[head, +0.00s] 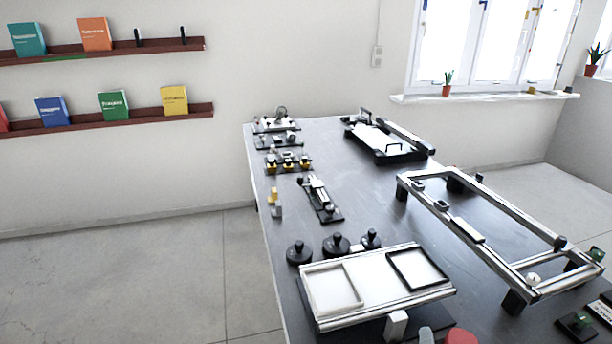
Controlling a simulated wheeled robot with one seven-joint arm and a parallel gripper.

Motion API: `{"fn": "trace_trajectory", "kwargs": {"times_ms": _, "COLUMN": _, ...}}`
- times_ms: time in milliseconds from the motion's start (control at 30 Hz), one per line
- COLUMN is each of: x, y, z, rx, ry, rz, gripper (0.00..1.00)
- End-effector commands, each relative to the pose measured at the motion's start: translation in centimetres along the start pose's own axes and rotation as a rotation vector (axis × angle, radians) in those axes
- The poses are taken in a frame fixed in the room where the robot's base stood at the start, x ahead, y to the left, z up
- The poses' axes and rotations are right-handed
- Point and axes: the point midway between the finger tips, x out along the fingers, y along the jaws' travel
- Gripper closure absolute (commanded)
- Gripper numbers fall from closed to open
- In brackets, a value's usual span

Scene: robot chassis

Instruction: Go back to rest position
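My gripper and arm are not in view in the head view. The dark workbench (355,226) runs from the lower right towards the back wall. A metal chassis frame (462,228) stands on black feet along its right side, with small parts resting on its near rail. A white and silver fixture with two framed panels (362,277) sits at the front of the bench.
Three black knobs (336,244) stand behind the fixture. Several small part holders (287,162) line the left edge. A black tray (388,142) sits at the back. Shelves with books (106,118) hang on the wall. The floor left of the bench (140,275) is clear.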

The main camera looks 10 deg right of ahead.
Motion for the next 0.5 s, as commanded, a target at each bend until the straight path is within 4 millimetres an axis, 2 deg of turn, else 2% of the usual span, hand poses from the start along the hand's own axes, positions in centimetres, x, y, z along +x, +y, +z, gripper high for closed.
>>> {"fn": "trace_trajectory", "kwargs": {"times_ms": 100, "x": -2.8, "y": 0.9, "z": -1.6, "rx": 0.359, "ry": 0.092, "rz": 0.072, "gripper": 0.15}}
{"fn": "trace_trajectory", "kwargs": {"times_ms": 267, "x": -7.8, "y": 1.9, "z": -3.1, "rx": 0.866, "ry": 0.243, "rz": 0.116, "gripper": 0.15}}
{"fn": "trace_trajectory", "kwargs": {"times_ms": 367, "x": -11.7, "y": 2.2, "z": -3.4, "rx": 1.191, "ry": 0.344, "rz": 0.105, "gripper": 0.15}}
{"fn": "trace_trajectory", "kwargs": {"times_ms": 500, "x": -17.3, "y": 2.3, "z": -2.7, "rx": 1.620, "ry": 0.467, "rz": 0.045, "gripper": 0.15}}
